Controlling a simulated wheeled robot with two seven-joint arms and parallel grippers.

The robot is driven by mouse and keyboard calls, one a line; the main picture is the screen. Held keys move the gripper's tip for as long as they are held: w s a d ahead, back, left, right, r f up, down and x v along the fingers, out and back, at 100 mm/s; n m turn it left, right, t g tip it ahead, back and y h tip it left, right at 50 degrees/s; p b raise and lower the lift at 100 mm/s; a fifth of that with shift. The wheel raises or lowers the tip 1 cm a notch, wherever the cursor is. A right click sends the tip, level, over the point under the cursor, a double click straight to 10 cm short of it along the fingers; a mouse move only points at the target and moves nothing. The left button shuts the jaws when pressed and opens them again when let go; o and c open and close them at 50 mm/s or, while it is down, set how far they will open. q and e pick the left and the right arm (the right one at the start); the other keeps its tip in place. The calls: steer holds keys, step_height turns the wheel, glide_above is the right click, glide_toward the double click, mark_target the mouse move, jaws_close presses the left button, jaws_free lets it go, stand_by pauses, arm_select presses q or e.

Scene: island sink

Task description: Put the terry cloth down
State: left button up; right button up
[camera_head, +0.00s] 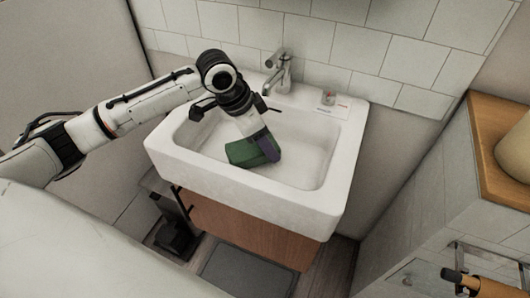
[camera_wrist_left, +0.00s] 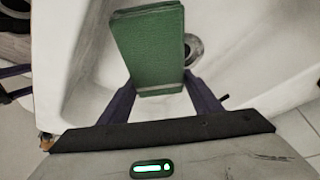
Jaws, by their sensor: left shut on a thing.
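The terry cloth (camera_head: 240,152) is a green folded block. It is in the basin of the white sink (camera_head: 310,202), below the rim; whether it touches the basin floor I cannot tell. My left gripper (camera_head: 262,152) reaches down into the basin and is shut on the cloth. In the left wrist view the cloth (camera_wrist_left: 150,45) is between the two purple fingers of my left gripper (camera_wrist_left: 160,92). The sink drain (camera_wrist_left: 193,48) shows beside the cloth. My right gripper is not in view.
A faucet (camera_head: 283,72) stands at the sink's back edge, with a small item (camera_head: 328,96) to its right. A wooden cabinet (camera_head: 245,228) is under the sink. A wooden-topped counter (camera_head: 490,125) stands at the right. The basin's right side is clear.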

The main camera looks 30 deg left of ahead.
mark_target(247, 148)
arm_select(q)
steer(key=shift+f, duration=2.2)
steer(key=shift+f, duration=0.1)
steer(key=o, duration=1.1)
steer(key=shift+c, duration=0.2)
steer(key=p+v, duration=0.1)
steer(key=v, duration=1)
steer(key=shift+s+a+r, duration=0.1)
steer(key=shift+s+r, duration=0.1)
steer(key=shift+r, duration=0.35)
